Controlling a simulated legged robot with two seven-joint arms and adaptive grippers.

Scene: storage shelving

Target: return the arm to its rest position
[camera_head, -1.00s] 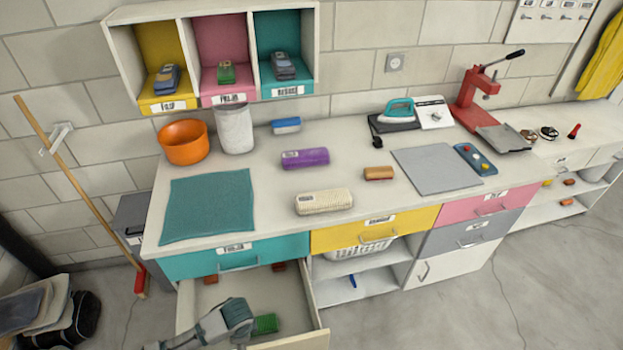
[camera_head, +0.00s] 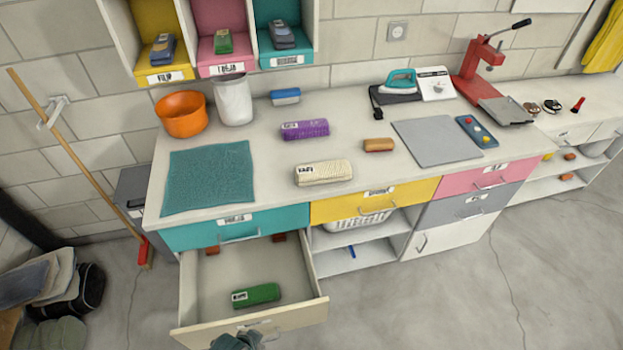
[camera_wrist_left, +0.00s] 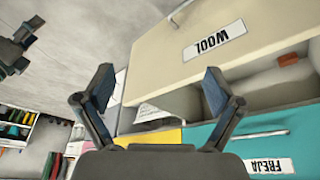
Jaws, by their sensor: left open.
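My left gripper (camera_head: 237,341) shows only in part at the bottom edge of the head view, in front of the open drawer (camera_head: 310,312). In the left wrist view its two fingers (camera_wrist_left: 158,92) are spread wide with nothing between them. That view also shows the drawer's front (camera_wrist_left: 165,60) with a WOOL label. A green roll (camera_head: 256,295) with a white label lies in the drawer, apart from the gripper.
The drawer juts out below the teal drawer (camera_head: 275,233) of the workbench (camera_head: 385,165). Rolls, an orange bowl (camera_head: 182,115) and an iron (camera_head: 401,82) stand on the bench. A broom (camera_head: 80,165) leans on the wall at left. The floor (camera_head: 420,320) right of the drawer is clear.

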